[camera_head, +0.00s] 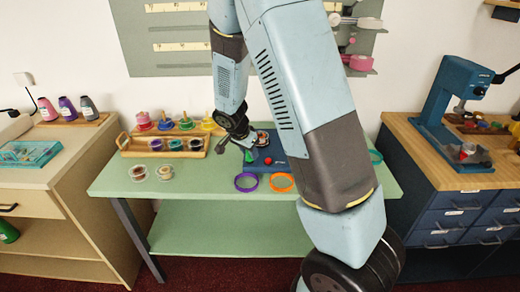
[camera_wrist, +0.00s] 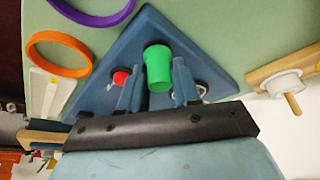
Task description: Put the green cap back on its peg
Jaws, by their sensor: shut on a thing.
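The green cap (camera_wrist: 158,70) sits between the two fingers of my gripper (camera_wrist: 157,82) in the wrist view, and the gripper is shut on it. The cap is over a blue board (camera_wrist: 205,62) with a dark round spot right behind it. I cannot tell whether the cap touches the board or a peg. A red cap (camera_wrist: 121,78) stands on the board beside it. In the head view, my gripper (camera_head: 242,142) is low over the left part of the blue board (camera_head: 262,169), and the green cap (camera_head: 249,156) shows small below it.
A purple ring (camera_head: 246,182) and an orange ring (camera_head: 282,182) lie in front of the board on the green counter (camera_head: 210,185). A wooden tray (camera_head: 143,152) with spools stands to the left. Two small round jars lie in front of it. My arm hides the counter's right part.

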